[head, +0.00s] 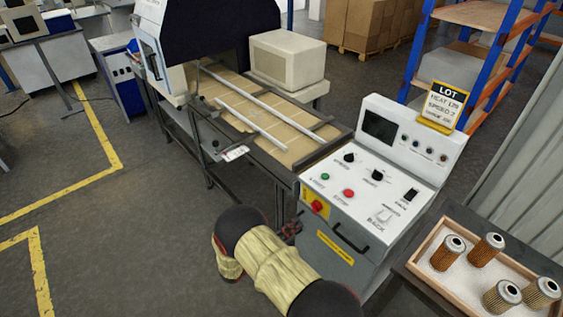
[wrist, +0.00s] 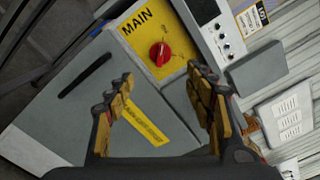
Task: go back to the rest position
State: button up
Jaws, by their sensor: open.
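My gripper (wrist: 160,112) is open and empty in the wrist view. Its two yellow-padded fingers stand apart, one at each side of the picture. Beyond them is the grey control cabinet (wrist: 95,115) with a yellow MAIN plate and a red rotary switch (wrist: 159,54), apart from the fingers. In the head view my arm, in a tan sleeve, reaches to the front of the control cabinet (head: 345,230). There the gripper (head: 291,230) is small and partly hidden behind the arm. The red switch (head: 317,207) shows just right of it.
A wooden-rimmed tray (head: 424,257) with several filter cartridges (head: 447,253) is at the lower right. A conveyor (head: 265,118) runs behind the cabinet. A LOT sign (head: 446,106) stands on the panel. Open floor (head: 130,230) lies to the left.

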jog(key=s+d+f+m+g, duration=0.4)
jog(key=s+f+m+g, duration=0.1)
jog(key=s+m, duration=0.25)
jog(key=s+d+r+m+g+y, duration=0.2)
jog(key=s+r+m+g, duration=0.3)
jog(key=s+m, duration=0.35)
jog(key=s+a+r+m+g+y, duration=0.1)
jog(key=s+r+m+y, duration=0.45)
jog(key=r+m, duration=0.4)
jog(key=s+a+r+m+y, duration=0.1)
jog(key=s+r+m+y, duration=0.5)
jog(key=r, duration=0.6)
jog(key=s+d+r+m+t, duration=0.2)
jog(key=s+r+t, duration=0.1)
jog(key=r, duration=0.4)
jog(key=s+d+r+m+t+y, duration=0.1)
jog(key=s+d+r+m+t, duration=0.2)
jog(key=r, duration=0.5)
jog(key=shift+d, duration=0.25)
